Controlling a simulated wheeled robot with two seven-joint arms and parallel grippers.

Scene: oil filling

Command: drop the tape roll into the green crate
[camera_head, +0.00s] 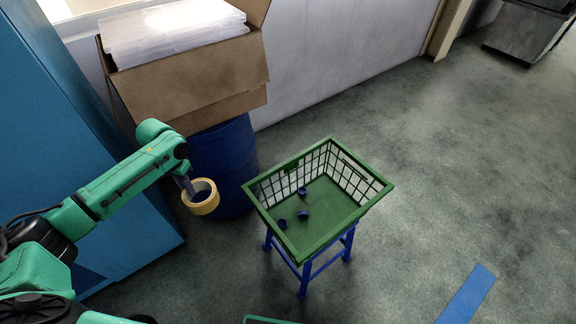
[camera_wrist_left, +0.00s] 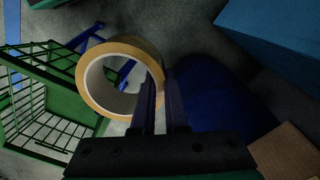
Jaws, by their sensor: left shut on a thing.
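The tape roll (camera_head: 201,197) is a yellow-tan ring, held in the air in front of the blue barrel and left of the crate. My left gripper (camera_head: 188,184) is shut on one side of it. In the left wrist view the tape roll (camera_wrist_left: 120,79) hangs at the fingertips of the gripper (camera_wrist_left: 165,90). The green crate (camera_head: 317,239) stands on a blue stool, with several small dark blue pieces on its floor. The crate also shows at the left of the left wrist view (camera_wrist_left: 52,72). The tape roll is outside the crate. My right gripper is not seen.
A blue barrel (camera_head: 232,160) carries an open cardboard box (camera_head: 195,82) holding clear plastic containers. A blue cabinet (camera_head: 60,130) stands at the left. The blue stool (camera_head: 303,278) supports the crate. The floor on the right is open, with a blue strip (camera_head: 466,296).

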